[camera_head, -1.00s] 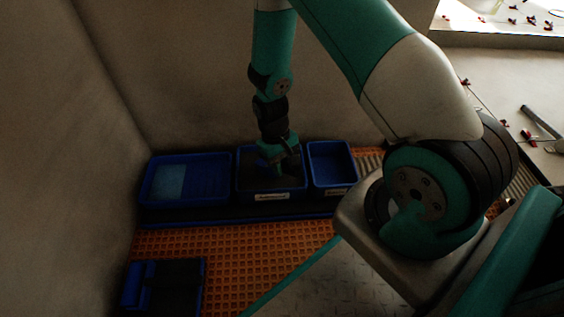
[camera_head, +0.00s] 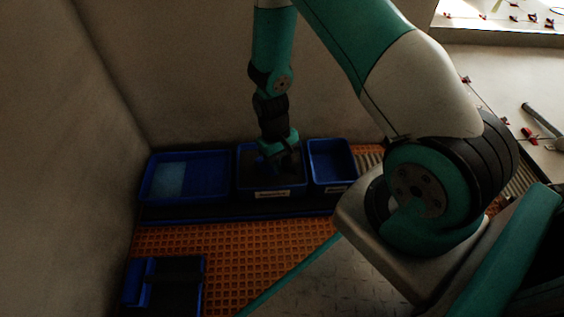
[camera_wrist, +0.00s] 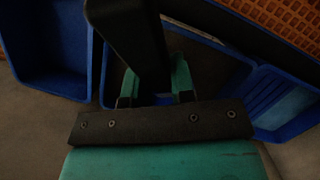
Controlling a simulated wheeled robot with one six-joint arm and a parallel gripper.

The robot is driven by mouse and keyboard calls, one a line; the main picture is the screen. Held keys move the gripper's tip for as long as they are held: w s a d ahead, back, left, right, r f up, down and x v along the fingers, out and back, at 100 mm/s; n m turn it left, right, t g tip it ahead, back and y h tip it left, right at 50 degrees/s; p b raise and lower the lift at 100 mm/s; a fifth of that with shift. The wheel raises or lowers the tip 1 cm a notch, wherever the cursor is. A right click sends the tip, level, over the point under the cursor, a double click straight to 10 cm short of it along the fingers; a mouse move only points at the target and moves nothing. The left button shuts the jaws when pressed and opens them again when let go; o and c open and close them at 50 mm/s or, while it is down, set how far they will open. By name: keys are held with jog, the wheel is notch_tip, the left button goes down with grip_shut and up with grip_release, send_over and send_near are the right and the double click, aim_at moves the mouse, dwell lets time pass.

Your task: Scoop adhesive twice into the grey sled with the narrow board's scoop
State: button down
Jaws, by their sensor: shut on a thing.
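My gripper (camera_head: 276,163) points down into the middle blue bin (camera_head: 271,191), which has a white label and dark contents. In the wrist view my gripper (camera_wrist: 156,92) is shut on a dark tool (camera_wrist: 134,38), which I take to be the scoop. The dark contents of the bin are too dim to make out clearly. I cannot make out a grey sled for certain in either view.
A wide blue tray (camera_head: 213,176) with a pale patch stands left of the bin. A smaller blue bin (camera_head: 333,185) stands right of it. A blue and black holder (camera_head: 180,290) lies on the orange grating (camera_head: 240,240). Walls close in behind and left.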

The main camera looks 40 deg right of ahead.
jog(key=shift+r+p, duration=3.6)
jog(key=shift+p, duration=0.15)
jog(key=t, duration=0.2)
jog(key=shift+r+t+p, duration=0.3)
jog(key=shift+r, duration=0.1)
jog(key=t+b, duration=0.1)
jog(key=t, duration=0.1)
jog(key=shift+r+t, duration=0.2)
jog(key=shift+t, duration=0.2)
jog(key=shift+r+t+b, duration=0.25)
jog(key=shift+t+b, duration=0.15)
